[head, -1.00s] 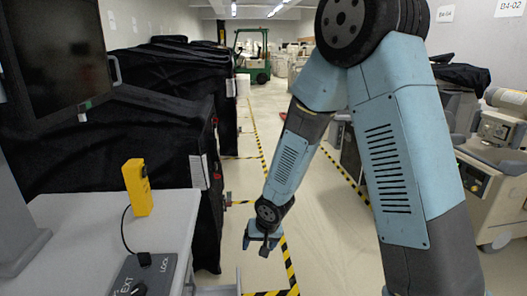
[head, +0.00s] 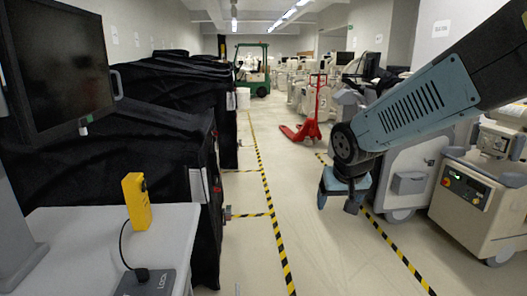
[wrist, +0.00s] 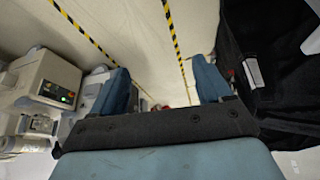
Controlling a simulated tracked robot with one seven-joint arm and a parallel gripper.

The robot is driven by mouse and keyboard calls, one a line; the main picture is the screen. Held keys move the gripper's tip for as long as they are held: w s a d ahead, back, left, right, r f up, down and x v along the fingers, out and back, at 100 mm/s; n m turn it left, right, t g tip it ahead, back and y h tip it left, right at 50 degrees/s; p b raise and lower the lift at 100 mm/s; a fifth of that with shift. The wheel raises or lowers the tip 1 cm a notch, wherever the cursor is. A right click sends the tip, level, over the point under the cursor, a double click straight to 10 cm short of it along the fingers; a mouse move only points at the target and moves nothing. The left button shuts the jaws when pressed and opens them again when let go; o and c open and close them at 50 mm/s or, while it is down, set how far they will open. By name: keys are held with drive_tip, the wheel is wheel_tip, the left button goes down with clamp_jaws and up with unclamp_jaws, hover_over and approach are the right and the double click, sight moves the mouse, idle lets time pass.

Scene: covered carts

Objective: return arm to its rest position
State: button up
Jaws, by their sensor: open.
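My gripper (head: 340,194) hangs at the end of my blue-grey arm, right of the middle in the head view, over the aisle floor and in front of a pale machine. It points down and holds nothing. In the wrist view my gripper (wrist: 168,92) shows its two blue fingers spread wide apart, with bare floor and floor tape beyond them. The upper part of my arm runs out of the head view at the right edge.
Black-covered carts (head: 130,140) line the left. A grey table (head: 75,240) with a yellow box (head: 137,201) stands front left. Pale machines (head: 480,195) stand right. A red pallet jack (head: 310,125) and green forklift (head: 252,72) are farther back. The taped aisle (head: 290,185) is free.

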drive_tip(key=s+d+r, duration=0.2)
drive_tip(key=s+r, duration=0.2)
drive_tip(key=s, duration=0.3)
drive_tip(key=s+d+r, duration=0.3)
drive_tip(key=s+r, duration=0.1)
drive_tip(key=s, duration=0.3)
drive_tip(key=shift+d, duration=0.2)
drive_tip(key=shift+c, duration=0.4)
